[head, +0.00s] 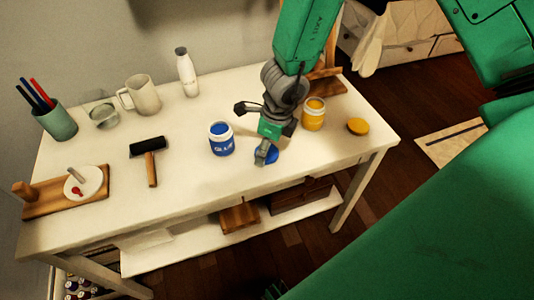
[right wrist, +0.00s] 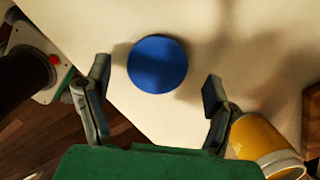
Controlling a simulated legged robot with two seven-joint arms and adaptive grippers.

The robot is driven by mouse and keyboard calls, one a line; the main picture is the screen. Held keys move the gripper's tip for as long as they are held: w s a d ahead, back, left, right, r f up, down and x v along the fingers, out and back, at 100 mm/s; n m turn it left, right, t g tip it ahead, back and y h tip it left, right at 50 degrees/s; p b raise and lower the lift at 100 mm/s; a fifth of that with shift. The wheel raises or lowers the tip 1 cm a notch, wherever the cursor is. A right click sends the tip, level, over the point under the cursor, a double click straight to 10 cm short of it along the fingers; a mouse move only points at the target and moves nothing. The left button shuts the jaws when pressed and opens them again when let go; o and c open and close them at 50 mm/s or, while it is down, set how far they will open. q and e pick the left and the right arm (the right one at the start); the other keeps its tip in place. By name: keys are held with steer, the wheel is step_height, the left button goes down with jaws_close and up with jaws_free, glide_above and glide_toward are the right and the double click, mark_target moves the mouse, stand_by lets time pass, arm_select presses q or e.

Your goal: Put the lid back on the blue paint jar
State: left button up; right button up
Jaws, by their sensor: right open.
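The blue paint jar (head: 221,144) stands upright and open on the white table, with blue paint showing at its top. The blue lid (head: 271,156) lies on the table to the right of the jar, partly hidden by my right gripper (head: 252,132). In the right wrist view the round blue lid (right wrist: 157,63) shows between and beyond the fingertips of the right gripper (right wrist: 158,80). The fingers are spread wide and do not appear to touch the lid. My left gripper is not in view.
An open yellow paint jar (head: 313,115) stands close behind the right gripper, with a yellow lid (head: 357,126) beside it. The table's front middle is clear.

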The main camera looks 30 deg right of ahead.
steer(key=shift+w+a+f, duration=0.15)
steer(key=shift+a+f, duration=0.05)
steer(key=shift+f, duration=0.5)
steer(key=shift+r, duration=0.1)
steer(key=shift+a, duration=0.1)
steer(key=shift+d, duration=0.2)
steer(key=c, duration=0.9)
steer(key=shift+o, duration=0.2)
